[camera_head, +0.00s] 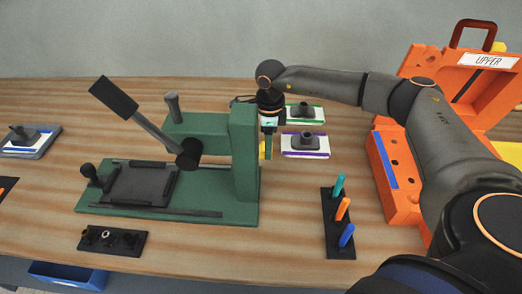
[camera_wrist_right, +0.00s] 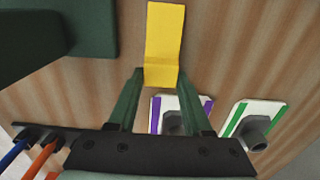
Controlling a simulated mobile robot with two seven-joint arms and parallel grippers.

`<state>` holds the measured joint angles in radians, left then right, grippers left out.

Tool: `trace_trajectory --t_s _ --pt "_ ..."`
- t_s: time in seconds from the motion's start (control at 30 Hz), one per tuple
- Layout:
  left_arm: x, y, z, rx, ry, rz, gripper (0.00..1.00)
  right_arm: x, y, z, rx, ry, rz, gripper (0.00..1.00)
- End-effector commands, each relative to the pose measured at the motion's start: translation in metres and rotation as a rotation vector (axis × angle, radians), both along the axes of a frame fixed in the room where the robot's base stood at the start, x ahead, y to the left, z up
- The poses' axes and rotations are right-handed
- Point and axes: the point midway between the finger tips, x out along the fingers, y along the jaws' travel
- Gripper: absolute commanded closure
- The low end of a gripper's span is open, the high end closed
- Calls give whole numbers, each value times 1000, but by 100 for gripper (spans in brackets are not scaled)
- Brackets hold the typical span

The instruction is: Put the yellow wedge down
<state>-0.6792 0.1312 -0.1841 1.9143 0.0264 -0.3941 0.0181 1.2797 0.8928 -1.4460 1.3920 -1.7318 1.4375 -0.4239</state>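The yellow wedge (camera_wrist_right: 165,40) is between the fingertips of my right gripper (camera_wrist_right: 162,76) in the right wrist view. Both green fingers meet its sides, so the gripper looks shut on it. In the head view my right gripper (camera_head: 267,138) points down just right of the green press's upright. A strip of the wedge (camera_head: 262,150) shows there, partly hidden by the gripper and the upright. I cannot tell whether the wedge touches the table. My left gripper is not in view.
The green press (camera_head: 244,150) stands close on the left. Purple-edged (camera_head: 319,153) and green-edged (camera_head: 316,121) plates with dark handles lie to the right. A black rack (camera_head: 333,222) holds coloured pegs. An orange case (camera_head: 402,205) stands farther right. Bare wooden table (camera_head: 290,205) shows in front.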

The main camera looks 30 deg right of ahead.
Motion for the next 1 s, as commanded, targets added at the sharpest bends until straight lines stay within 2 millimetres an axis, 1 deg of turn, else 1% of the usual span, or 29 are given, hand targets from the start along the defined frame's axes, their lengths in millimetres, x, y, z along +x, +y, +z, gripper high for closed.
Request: trace_trajectory --t_s 0.03,0.3,0.4,0.63,0.73,0.87,1.0 --pt "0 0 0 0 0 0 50 0 0 0 0 0 0 60" --pt "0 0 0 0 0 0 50 0 0 0 0 0 0 90" --pt "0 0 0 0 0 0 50 0 0 0 0 0 0 100" --pt "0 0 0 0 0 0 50 0 0 1 1 -1 -1 100" --pt "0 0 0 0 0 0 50 1 0 6 1 -2 0 100" --pt "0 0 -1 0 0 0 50 1 0 25 1 -4 -1 100" --pt "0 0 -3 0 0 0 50 1 0 55 2 -6 0 100"
